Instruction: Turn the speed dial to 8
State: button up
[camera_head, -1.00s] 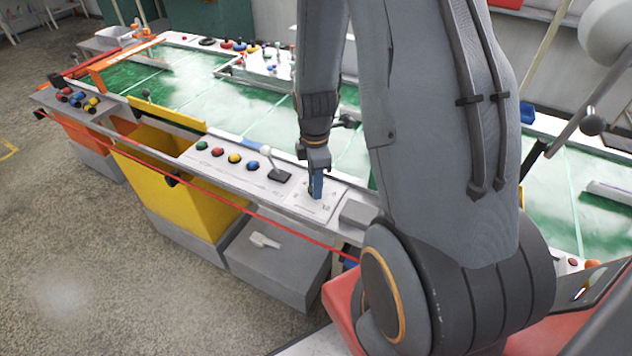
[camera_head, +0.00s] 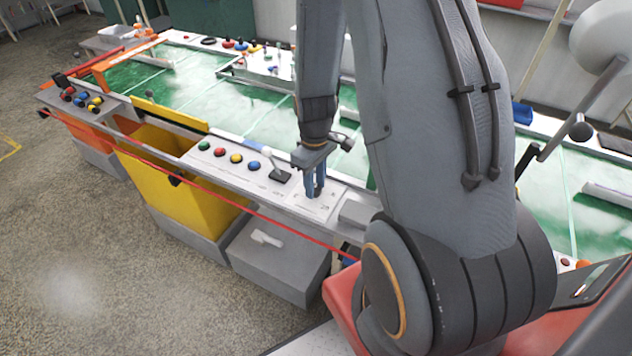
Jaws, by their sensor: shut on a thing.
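The white dial plate (camera_head: 326,207) with small dark marks lies on the ledge in front of the green belt. My gripper (camera_head: 316,193) points straight down at the middle of this plate, its blue fingers shut on the speed dial. The fingers hide the dial itself, so I cannot read where it points. The marks on the plate are too small to read.
Left of the plate are a lever (camera_head: 273,167) on a black base and a row of coloured buttons (camera_head: 236,157). A grey box (camera_head: 356,213) sits close on the right. A red cord (camera_head: 262,214) runs along the front, above a yellow bin (camera_head: 185,205).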

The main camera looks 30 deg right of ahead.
jog(key=m, duration=0.6)
jog(key=shift+w+r+p, duration=0.1)
jog(key=shift+w+p, duration=0.2)
jog(key=shift+p, duration=0.05)
jog(key=m, duration=0.6)
jog(key=shift+w+m, duration=0.1)
jog(key=shift+m, duration=0.2)
jog(key=o, duration=1.1)
jog(key=shift+c, duration=0.2)
jog(key=shift+s, duration=0.2)
jog(key=shift+r+b, duration=0.6)
jog(key=shift+r, duration=3.25)
